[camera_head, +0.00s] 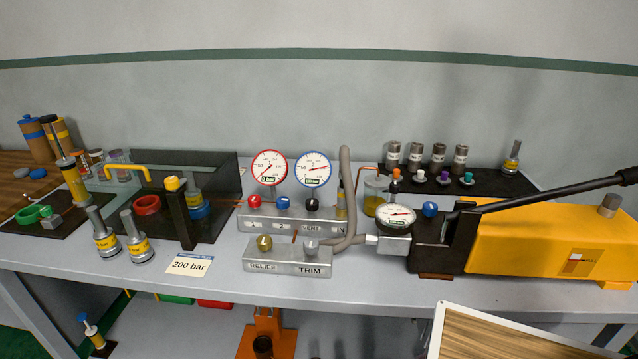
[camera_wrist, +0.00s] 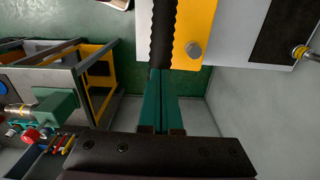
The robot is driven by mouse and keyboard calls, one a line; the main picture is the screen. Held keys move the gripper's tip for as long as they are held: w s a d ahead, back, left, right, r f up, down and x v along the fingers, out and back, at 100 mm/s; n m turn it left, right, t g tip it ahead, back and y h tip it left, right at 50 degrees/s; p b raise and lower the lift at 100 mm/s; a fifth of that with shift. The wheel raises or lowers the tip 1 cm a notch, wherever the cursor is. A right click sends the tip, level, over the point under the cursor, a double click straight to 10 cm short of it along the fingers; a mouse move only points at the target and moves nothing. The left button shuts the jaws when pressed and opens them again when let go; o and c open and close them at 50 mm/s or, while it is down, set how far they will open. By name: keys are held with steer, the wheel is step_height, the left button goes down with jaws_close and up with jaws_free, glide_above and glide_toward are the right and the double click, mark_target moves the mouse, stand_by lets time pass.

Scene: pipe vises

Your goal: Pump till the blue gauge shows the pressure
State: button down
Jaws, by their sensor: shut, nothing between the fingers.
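The blue-rimmed gauge (camera_head: 314,169) stands on the grey manifold (camera_head: 290,220). Its needle points right and slightly up; its small digital readout is too blurred to read. A card (camera_head: 188,264) on the bench reads 200 bar. The yellow hand pump (camera_head: 540,235) is at the right; its black lever (camera_head: 550,194) slopes up to the right. My gripper (camera_wrist: 162,72) shows only in the wrist view, its teal fingers shut and empty. A black ribbed grip (camera_wrist: 170,35) lies just beyond the fingertips; I cannot tell whether they touch it.
The red-rimmed gauge (camera_head: 269,168) reads 0 bar. The RELIEF and TRIM block (camera_head: 290,262) sits in front of the manifold. A grey hose (camera_head: 346,190) rises beside it, and a white-faced gauge (camera_head: 397,214) sits by the pump. Metal fittings (camera_head: 138,240) stand at the left.

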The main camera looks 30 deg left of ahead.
steer(key=shift+f, duration=0.25)
steer(key=shift+d+f, duration=0.25)
steer(key=shift+f, duration=0.6)
steer(key=shift+a+r, duration=0.15)
steer(key=shift+r, duration=0.55)
steer(key=shift+a+r, duration=0.15)
steer(key=shift+r, duration=0.55)
step_height(320, 180, up, 5)
steer(key=shift+f, duration=0.1)
steer(key=s+a+r+n+t+y, duration=0.1)
steer(key=s+a+r+n+t, duration=0.1)
steer(key=s+a+n, duration=0.3)
steer(key=s+a+r+n+t+y, duration=0.1)
steer(key=s+a+r+n+t, duration=0.2)
steer(key=s, duration=1.1)
steer(key=a+n+t, duration=0.2)
steer(key=a, duration=0.3)
steer(key=shift+s+r, duration=0.2)
steer(key=shift+s, duration=0.1)
